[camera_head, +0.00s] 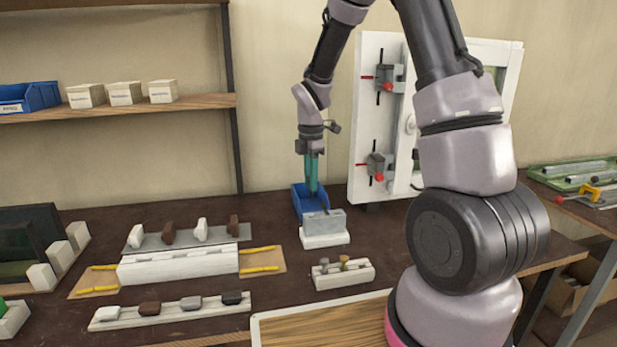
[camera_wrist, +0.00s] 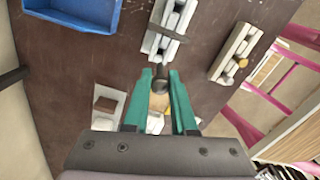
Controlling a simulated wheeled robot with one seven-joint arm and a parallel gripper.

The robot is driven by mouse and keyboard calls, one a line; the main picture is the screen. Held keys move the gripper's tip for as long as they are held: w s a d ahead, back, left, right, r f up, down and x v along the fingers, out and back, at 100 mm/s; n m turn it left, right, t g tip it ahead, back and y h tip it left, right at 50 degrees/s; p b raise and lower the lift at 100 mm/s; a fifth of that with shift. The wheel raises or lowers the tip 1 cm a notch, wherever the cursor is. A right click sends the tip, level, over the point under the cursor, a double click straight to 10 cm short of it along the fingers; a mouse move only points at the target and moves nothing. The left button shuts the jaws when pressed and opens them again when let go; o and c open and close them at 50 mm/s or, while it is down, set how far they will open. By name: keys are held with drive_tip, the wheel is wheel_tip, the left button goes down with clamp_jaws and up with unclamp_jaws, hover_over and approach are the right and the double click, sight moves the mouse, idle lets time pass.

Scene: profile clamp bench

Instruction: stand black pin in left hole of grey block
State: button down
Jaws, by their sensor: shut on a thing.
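My gripper (camera_head: 312,182), with green fingers, points down in the head view, over the blue bin area just behind the grey block (camera_head: 325,223). The grey block stands on a white base (camera_head: 326,240). In the wrist view my gripper (camera_wrist: 160,77) is shut on the black pin (camera_wrist: 160,84), whose dark round end shows between the fingertips. The grey block (camera_wrist: 158,42) lies just beyond the fingertips there. The pin's lower end and the block's holes cannot be made out.
A blue bin (camera_head: 299,203) stands behind the block. A white holder (camera_head: 345,279) with a grey pin and a brass pin is in front to the right. A white fixture (camera_head: 180,266) is at left. A white panel with clamps (camera_head: 365,110) rises behind.

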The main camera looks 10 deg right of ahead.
sight(311, 194)
drive_tip(key=shift+d+f, duration=0.1)
drive_tip(key=shift+f, duration=2.05)
drive_tip(key=shift+f, duration=0.15)
drive_tip(key=shift+f, duration=2.1)
drive_tip(key=c, duration=0.6)
unclamp_jaws()
drive_tip(key=shift+c, duration=0.2)
drive_tip(key=shift+r, duration=0.1)
drive_tip(key=shift+r, duration=3.85)
